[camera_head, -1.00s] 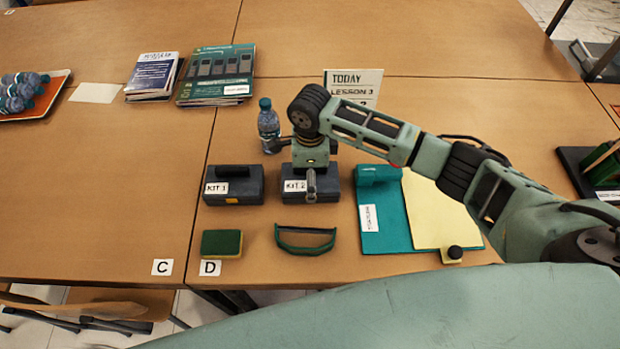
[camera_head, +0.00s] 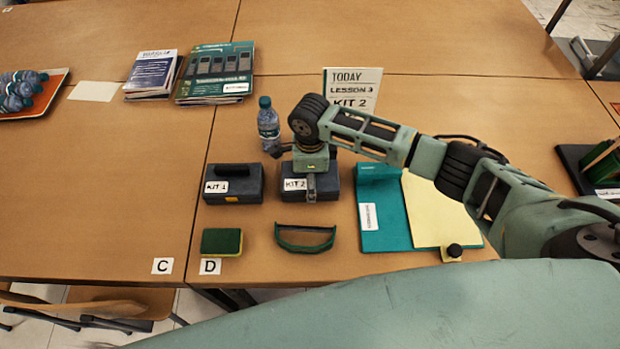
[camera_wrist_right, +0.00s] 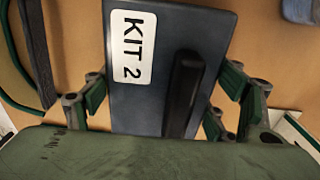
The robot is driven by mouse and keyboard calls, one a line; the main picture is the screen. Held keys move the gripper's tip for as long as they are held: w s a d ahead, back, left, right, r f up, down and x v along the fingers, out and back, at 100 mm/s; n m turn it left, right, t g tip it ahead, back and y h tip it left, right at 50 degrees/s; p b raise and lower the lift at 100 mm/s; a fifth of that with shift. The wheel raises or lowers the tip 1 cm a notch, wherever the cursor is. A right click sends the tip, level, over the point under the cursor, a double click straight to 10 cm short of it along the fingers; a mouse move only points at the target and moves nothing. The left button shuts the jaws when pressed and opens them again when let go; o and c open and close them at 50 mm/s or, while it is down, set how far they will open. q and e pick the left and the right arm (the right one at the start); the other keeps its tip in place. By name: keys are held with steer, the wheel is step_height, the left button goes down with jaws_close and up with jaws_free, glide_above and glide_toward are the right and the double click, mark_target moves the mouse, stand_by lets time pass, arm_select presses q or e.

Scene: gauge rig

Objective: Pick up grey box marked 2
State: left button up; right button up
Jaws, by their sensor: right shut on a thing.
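The grey box marked KIT 2 (camera_head: 327,191) stands on the table. My right gripper (camera_head: 311,180) is over it from above, one finger showing against the front side. In the right wrist view the box (camera_wrist_right: 150,100) has a white label and a black handle. The fingers of my right gripper (camera_wrist_right: 165,104) are shut on its two opposite sides. The box appears to be resting on the table; I see no gap under it. Its back side is hidden by my gripper in the head view. My left gripper is not in view.
A similar box marked KIT 1 (camera_head: 235,190) stands just left. A water bottle (camera_head: 268,125) is close behind. A teal folder (camera_head: 385,225) lies right, a green handle-like loop (camera_head: 305,238) and a sponge (camera_head: 221,241) in front. A lesson sign (camera_head: 352,88) stands behind.

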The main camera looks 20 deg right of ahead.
steer(key=c, duration=0.4)
steer(key=shift+w+r, duration=0.1)
steer(key=shift+c, duration=0.3)
